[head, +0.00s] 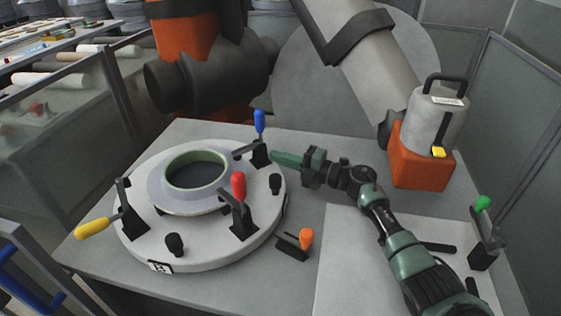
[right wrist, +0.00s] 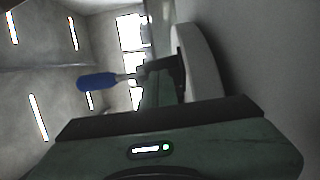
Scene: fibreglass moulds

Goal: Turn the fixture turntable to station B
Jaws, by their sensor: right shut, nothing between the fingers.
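The fixture turntable (head: 205,255) is a round pale disc on the grey table, with a green-lined ring mould (head: 222,192) on top. Clamps with a yellow handle (head: 92,229), a red handle (head: 239,187) and a blue handle (head: 260,121) stand around its rim. A small letter plate (head: 160,267) sits on the disc's front edge; I cannot read it surely. My right gripper (head: 283,158) is shut and empty, its tips close beside the blue clamp's black base; contact is unclear. The right wrist view shows that blue handle (right wrist: 97,82) and the disc's edge (right wrist: 200,60). My left gripper is not in view.
An orange-knobbed lever (head: 306,239) stands on the table just right of the disc. An orange and grey canister (head: 437,125) stands at the back right, a green-knobbed clamp (head: 483,204) at the right. A large orange and grey machine arm (head: 185,40) looms behind; partition panels flank the table.

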